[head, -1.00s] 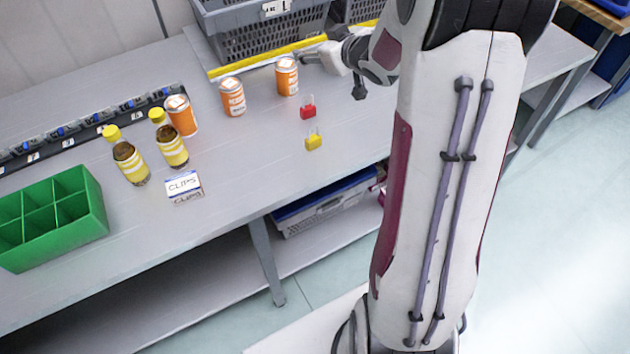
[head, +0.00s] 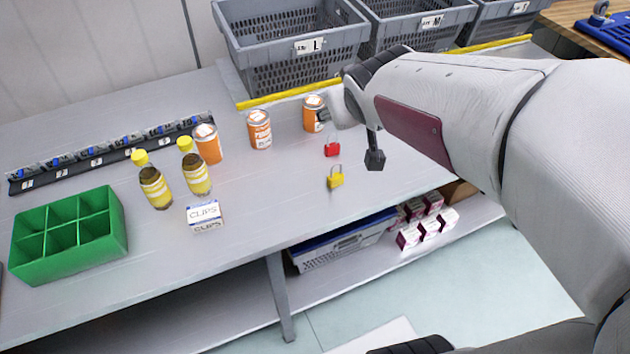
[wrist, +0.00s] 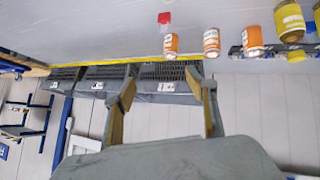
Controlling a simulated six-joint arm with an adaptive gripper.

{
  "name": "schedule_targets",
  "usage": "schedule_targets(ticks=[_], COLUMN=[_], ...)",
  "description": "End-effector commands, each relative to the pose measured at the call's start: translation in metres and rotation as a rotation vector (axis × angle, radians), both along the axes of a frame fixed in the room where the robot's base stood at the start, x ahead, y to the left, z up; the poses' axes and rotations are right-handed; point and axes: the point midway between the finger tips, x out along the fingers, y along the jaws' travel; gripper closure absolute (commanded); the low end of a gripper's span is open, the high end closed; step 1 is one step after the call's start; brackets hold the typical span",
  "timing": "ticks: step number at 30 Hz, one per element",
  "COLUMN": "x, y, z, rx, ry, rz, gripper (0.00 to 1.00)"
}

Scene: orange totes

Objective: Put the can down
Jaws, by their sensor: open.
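Three orange cans with white labels stand upright on the grey table: a left can (head: 208,143), a middle can (head: 260,130) and a right can (head: 313,113). My gripper (head: 330,114) is beside the right can in the head view, partly hidden by my arm; I cannot tell whether it touches that can. In the wrist view my gripper (wrist: 165,108) has its fingers wide apart with no can between them. The cans also show beyond the fingertips there: the right can (wrist: 171,45), middle can (wrist: 211,42) and left can (wrist: 253,40).
A red padlock (head: 332,149) and a yellow padlock (head: 335,177) lie in front of the right can. Yellow-capped bottles (head: 195,174), a clips box (head: 204,214) and a green divided bin (head: 68,239) are left. Grey totes (head: 292,54) stand behind a yellow strip (head: 290,91).

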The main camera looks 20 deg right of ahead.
Motion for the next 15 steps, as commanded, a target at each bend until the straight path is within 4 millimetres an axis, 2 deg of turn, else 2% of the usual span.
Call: schedule_targets(ticks=[7,15], x=[-0.062,-0.134], y=[0.039,0.085], z=[-0.003,-0.017], rx=[0.074,0.170], ry=[0.087,0.200], rz=[-0.005,0.032], gripper=[0.43,0.43])
